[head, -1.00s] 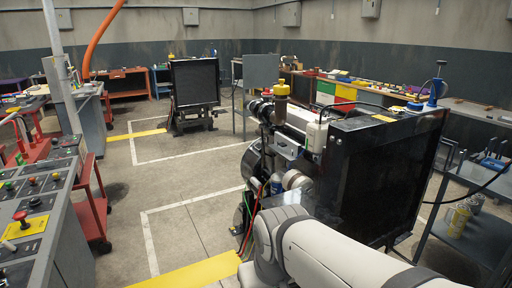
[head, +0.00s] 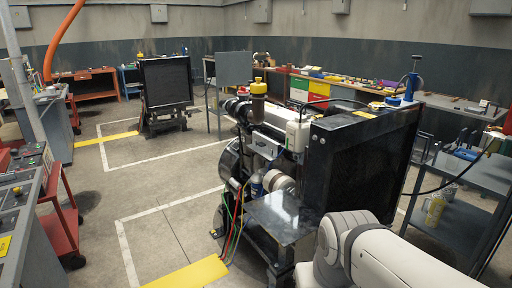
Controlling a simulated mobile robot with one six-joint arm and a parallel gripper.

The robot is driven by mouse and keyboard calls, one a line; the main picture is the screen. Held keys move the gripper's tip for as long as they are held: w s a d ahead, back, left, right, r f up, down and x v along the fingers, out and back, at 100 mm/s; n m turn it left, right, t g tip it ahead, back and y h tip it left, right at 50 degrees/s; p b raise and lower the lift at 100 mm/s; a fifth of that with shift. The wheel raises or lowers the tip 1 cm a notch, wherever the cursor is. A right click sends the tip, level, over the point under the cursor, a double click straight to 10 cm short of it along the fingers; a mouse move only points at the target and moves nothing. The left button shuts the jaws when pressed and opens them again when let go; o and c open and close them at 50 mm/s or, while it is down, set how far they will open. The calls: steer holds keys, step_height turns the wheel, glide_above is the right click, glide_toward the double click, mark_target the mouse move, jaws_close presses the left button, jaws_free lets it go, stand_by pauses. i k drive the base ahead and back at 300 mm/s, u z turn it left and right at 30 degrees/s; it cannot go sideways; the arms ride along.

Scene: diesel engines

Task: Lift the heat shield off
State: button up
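A diesel engine (head: 262,140) stands at the centre behind a large black radiator (head: 362,165). A flat, dark, shiny metal plate (head: 285,214) lies roughly level at the engine's lower near side, left of the radiator. It looks like the heat shield, but I cannot be sure. Its right end runs close to my arm, and I cannot tell what supports it. My pale arm crosses the lower right, in front of the radiator. My gripper is not visible, so its hold and its distance from the plate are hidden.
A red trolley (head: 62,225) and a control console (head: 25,225) are at left. Open floor (head: 150,190) with white lines lies between. Hoses (head: 236,225) hang by the engine.

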mark_target(263, 145)
steer(key=u, duration=1.15)
steer(key=i, duration=5.3)
steer(key=z, duration=0.8)
